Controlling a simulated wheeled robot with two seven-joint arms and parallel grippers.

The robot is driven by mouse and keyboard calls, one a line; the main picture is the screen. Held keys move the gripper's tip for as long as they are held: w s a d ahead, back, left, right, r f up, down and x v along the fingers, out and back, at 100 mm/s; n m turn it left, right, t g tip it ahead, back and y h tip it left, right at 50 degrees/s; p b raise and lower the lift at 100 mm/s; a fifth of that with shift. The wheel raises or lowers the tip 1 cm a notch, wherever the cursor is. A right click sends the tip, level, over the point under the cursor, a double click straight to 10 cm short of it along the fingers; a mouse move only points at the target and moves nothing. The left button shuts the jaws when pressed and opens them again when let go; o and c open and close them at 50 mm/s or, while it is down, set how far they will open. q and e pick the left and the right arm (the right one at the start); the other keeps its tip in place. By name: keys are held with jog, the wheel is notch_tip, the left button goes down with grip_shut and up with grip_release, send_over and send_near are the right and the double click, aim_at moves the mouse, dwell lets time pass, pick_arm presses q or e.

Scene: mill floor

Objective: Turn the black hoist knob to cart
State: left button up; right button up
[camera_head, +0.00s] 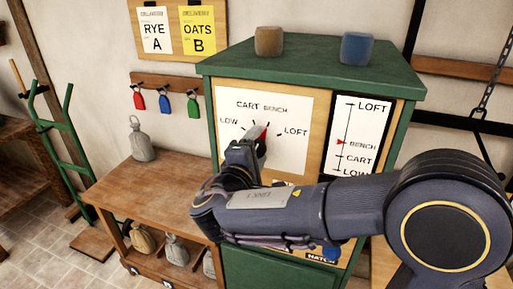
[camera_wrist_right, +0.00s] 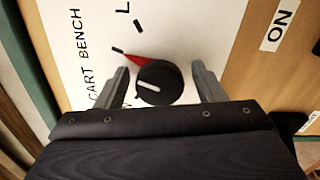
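The black hoist knob (camera_wrist_right: 153,92) has a white line on its face and a red pointer (camera_wrist_right: 131,59). It sits on a white dial plate (camera_head: 289,108) marked LOW, CART, BENCH and LOFT. The red pointer tip is at the tick by BENCH. My right gripper (camera_wrist_right: 160,70) is open, with one finger on each side of the knob and a visible gap to each. In the head view the right gripper (camera_head: 247,146) covers part of the knob and the dial. My left gripper is out of view.
A level gauge (camera_head: 359,133) right of the dial has its red marker at BENCH. A brown block (camera_head: 269,41) and a blue block (camera_head: 356,48) stand on the green cabinet top (camera_head: 312,67). A wooden bench (camera_head: 160,184) with a grey sack (camera_head: 141,146) stands at left.

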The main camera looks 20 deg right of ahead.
jog(key=c, duration=0.9)
jog(key=shift+n, duration=0.3)
jog(key=n+p, duration=0.1)
jog(key=n, duration=0.1)
jog(key=shift+n, duration=0.4)
jog(key=shift+n+p, duration=0.8)
jog(key=shift+n, duration=1.4)
jog(key=o, duration=1)
jog(key=shift+c, duration=0.2)
